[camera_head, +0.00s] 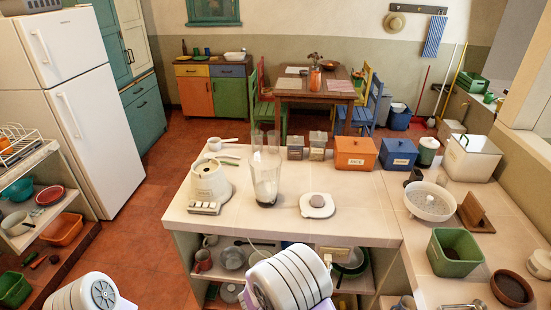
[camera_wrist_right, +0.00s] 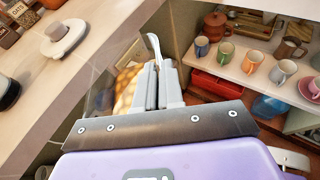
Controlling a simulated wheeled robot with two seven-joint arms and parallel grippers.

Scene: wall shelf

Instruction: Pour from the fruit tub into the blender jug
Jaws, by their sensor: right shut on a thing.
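The clear blender jug (camera_head: 266,185) stands upright on the counter with pale contents low inside. Its white motor base (camera_head: 210,182) is to its left and a white lid (camera_head: 317,205) to its right. My right gripper (camera_wrist_right: 164,82) is shut on what looks like the fruit tub (camera_wrist_right: 125,88), a clear container with orange-yellow contents. Its jaws hide part of the tub. In the head view a tan patch of the tub (camera_head: 337,252) shows at the counter's front edge, beyond my right arm. The jug stands apart from it, farther back and left. My left gripper is out of view.
Two small jars (camera_head: 317,145), an orange box (camera_head: 356,152) and a blue box (camera_head: 398,153) line the counter's back. A white colander (camera_head: 430,201) and green bin (camera_head: 455,252) stand right. Shelves below hold dishes. The counter around the jug is mostly clear.

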